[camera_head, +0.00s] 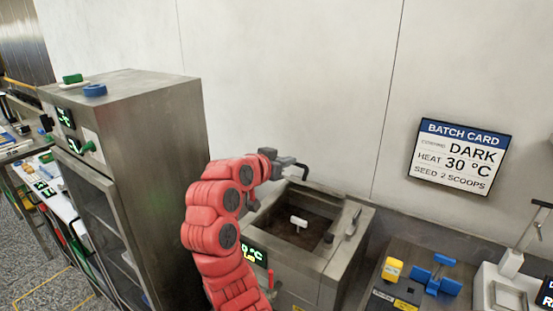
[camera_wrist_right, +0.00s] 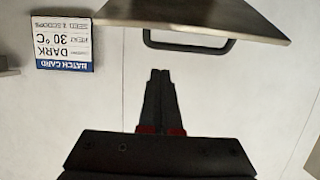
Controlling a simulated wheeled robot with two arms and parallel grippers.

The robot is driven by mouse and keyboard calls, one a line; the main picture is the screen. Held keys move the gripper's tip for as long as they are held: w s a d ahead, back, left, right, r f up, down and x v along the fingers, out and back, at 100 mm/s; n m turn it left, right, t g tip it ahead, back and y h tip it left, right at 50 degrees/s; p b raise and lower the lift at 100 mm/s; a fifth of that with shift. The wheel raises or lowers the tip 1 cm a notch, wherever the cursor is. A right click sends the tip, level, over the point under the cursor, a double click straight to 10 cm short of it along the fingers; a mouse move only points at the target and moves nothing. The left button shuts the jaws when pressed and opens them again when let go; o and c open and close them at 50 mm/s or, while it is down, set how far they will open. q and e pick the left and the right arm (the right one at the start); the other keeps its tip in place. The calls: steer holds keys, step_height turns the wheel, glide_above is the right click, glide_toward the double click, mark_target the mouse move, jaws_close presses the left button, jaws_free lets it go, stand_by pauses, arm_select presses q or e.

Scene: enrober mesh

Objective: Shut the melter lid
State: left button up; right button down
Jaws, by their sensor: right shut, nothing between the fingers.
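The melter (camera_head: 338,262) is a steel box with an open top in the head view. Its dark well shows, with a white piece (camera_head: 299,222) inside. In the right wrist view a steel plate with a black loop handle, which looks like the melter lid (camera_wrist_right: 225,20), is at the top edge, cut off by the frame. In the head view I cannot make the lid out clearly; my red right arm hides part of the melter. My right gripper (camera_head: 303,170) is shut and empty above the melter's back; its fingertips (camera_wrist_right: 160,74) are apart from the handle. My left gripper is out of view.
A tall steel cabinet (camera_head: 160,140) stands left of my arm, with a blue knob (camera_head: 95,90) on top. A batch card (camera_head: 461,156) hangs on the wall behind. Blue and yellow pieces (camera_head: 437,277) sit on a unit at right, beside a stand (camera_head: 510,270).

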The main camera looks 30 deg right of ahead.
steer(key=p+x, duration=0.1)
steer(key=x, duration=0.3)
steer(key=shift+w, duration=0.2)
steer(key=shift+s+a+f+p, duration=0.15)
steer(key=shift+a+f+p, duration=0.15)
steer(key=shift+f+p, duration=0.3)
steer(key=shift+s+a+f+p, duration=0.15)
steer(key=shift+a+f+p, duration=0.1)
steer(key=shift+f+p, duration=0.3)
steer(key=shift+s+a+f, duration=0.1)
steer(key=shift+a+f, duration=0.2)
steer(key=shift+f, duration=0.35)
steer(key=shift+a, duration=0.1)
steer(key=s+a+f+t+h+b, duration=0.1)
steer(key=a+f+h+b, duration=0.1)
steer(key=f+b, duration=0.3)
steer(key=s+a+f+h+b, duration=0.1)
steer(key=f+b, duration=0.5)
steer(key=b, duration=0.6)
steer(key=a+f+t+h+b, duration=0.1)
steer(key=a+f+h+b, duration=0.1)
steer(key=f+b, duration=0.4)
steer(key=shift+s+a+t+h+b, duration=0.2)
steer(key=shift+a+b, duration=0.25)
steer(key=shift+b, duration=0.45)
steer(key=shift+s+a+t+h+b, duration=0.15)
steer(key=shift+a+b, duration=0.3)
steer(key=shift+b, duration=0.45)
